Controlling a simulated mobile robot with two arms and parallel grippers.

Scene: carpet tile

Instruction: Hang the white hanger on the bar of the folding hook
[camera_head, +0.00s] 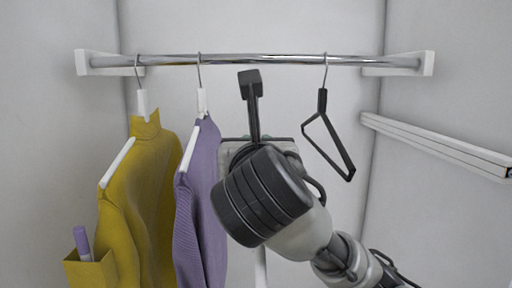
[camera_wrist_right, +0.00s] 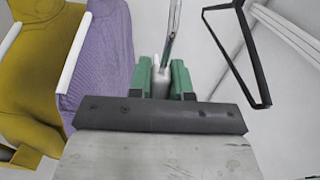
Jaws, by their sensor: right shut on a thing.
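My right gripper (camera_wrist_right: 161,78) has green fingers shut on the white neck of a hanger (camera_wrist_right: 159,88). Its thin metal hook (camera_wrist_right: 173,35) rises from the neck in the right wrist view. In the head view my own dark wrist and camera stalk hide the fingers and most of that hanger. I cannot tell whether its hook touches anything. A white slotted bar (camera_head: 440,146), which may be the folding hook's bar, runs along the right wall. The gripper is left of it. My left gripper is not in view.
A chrome rail (camera_head: 290,59) spans the back. On it hang a mustard garment (camera_head: 150,205) and a purple garment (camera_head: 203,180) on white hangers, left of my gripper, and an empty black hanger (camera_head: 342,157), also in the right wrist view (camera_wrist_right: 262,80), to its right.

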